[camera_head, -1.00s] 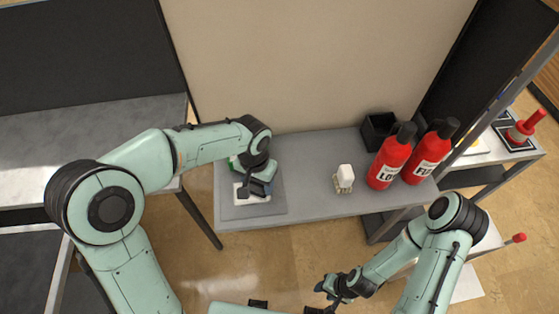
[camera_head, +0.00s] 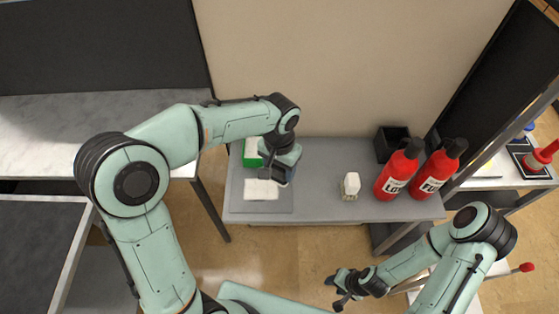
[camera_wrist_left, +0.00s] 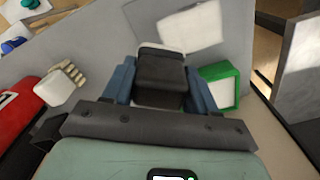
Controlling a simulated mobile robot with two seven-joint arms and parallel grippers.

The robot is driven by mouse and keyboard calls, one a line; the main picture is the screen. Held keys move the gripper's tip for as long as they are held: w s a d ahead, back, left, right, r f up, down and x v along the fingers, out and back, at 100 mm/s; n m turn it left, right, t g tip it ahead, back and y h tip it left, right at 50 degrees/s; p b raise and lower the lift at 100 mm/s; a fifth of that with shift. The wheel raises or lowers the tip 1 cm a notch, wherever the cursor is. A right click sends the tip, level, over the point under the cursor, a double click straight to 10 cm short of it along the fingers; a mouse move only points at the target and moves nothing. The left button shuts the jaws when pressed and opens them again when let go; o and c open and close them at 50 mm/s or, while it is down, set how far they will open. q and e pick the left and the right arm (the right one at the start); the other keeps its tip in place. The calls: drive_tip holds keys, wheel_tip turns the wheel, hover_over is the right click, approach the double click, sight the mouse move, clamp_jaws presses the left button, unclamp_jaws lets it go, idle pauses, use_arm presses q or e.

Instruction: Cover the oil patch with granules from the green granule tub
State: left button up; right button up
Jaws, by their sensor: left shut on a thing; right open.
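The green granule tub (camera_head: 251,153) stands at the back left of the grey bench, partly behind my left arm. In the left wrist view the tub (camera_wrist_left: 222,86) has a green rim and a white inside. A white patch (camera_head: 261,189) lies on a darker grey mat (camera_head: 275,206) in front of it. The patch (camera_wrist_left: 190,28) also shows in the wrist view; no dark oil is visible. My left gripper (camera_head: 279,174) is shut on a dark scoop-like thing (camera_wrist_left: 161,80) with a pale edge, right of the patch. My right gripper (camera_head: 338,291) is open and empty in front of the bench.
A white block with tan bristles, like a brush (camera_head: 350,186), is at mid-bench. Two red bottles (camera_head: 395,174) (camera_head: 437,170) and a black bin (camera_head: 391,143) stand at the right end. A pale table (camera_head: 60,120) is at the left. Bench between mat and brush is clear.

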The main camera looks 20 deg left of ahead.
use_arm(q)
drive_tip(key=shift+a+r, duration=0.1)
drive_tip(key=shift+r, duration=0.65)
